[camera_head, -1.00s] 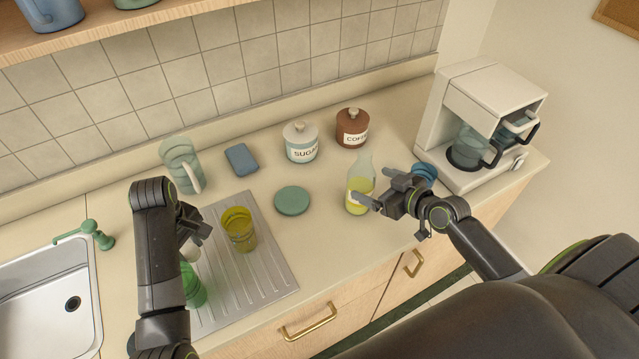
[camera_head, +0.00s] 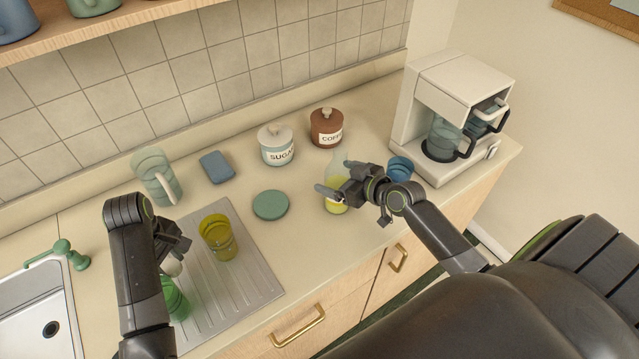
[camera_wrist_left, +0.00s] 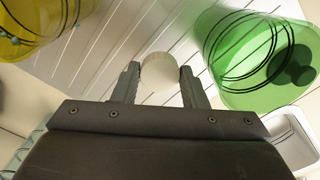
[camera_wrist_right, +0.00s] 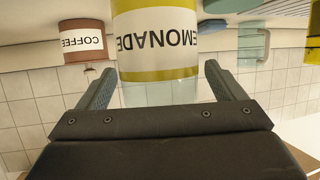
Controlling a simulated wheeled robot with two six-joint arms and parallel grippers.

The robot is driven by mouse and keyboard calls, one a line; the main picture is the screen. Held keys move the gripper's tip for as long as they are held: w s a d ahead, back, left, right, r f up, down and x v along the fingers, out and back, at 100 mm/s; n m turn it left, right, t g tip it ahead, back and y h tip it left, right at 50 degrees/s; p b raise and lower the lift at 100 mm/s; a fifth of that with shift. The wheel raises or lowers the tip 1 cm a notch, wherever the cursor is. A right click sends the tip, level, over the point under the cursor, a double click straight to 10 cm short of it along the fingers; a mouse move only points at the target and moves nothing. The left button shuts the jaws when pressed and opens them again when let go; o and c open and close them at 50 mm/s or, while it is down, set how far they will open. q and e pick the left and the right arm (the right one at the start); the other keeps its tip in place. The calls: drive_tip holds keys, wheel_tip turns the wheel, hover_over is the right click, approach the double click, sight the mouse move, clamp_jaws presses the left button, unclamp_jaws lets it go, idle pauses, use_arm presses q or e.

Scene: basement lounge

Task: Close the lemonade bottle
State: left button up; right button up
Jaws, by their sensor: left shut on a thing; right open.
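The lemonade bottle (camera_head: 337,207) stands upright on the counter, clear glass above yellow liquid. Its LEMONADE label (camera_wrist_right: 158,45) shows upside down in the right wrist view. My right gripper (camera_head: 335,177) is open, with its fingers on either side of the bottle's clear upper part; the bottle's top is hidden there. My left gripper (camera_head: 177,257) is shut on a small pale round cap (camera_wrist_left: 160,73), held above the drainboard.
A yellow glass (camera_head: 218,238) and a green glass (camera_head: 174,298) stand near the left gripper on the ribbed drainboard (camera_head: 245,265). A green disc (camera_head: 270,205), sugar jar (camera_head: 277,146), coffee jar (camera_head: 326,128), blue cup (camera_head: 400,169) and coffee maker (camera_head: 455,115) surround the bottle.

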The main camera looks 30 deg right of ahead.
sight(340, 150)
drive_tip(key=shift+w, duration=0.1)
drive_tip(key=c, duration=1.4)
drive_tip(key=shift+r, duration=0.15)
wheel_tip(340, 150, up, 10)
drive_tip(key=shift+f+b, duration=0.1)
drive_tip(key=shift+b, duration=0.3)
drive_tip(key=o, duration=0.8)
drive_tip(key=c, duration=1)
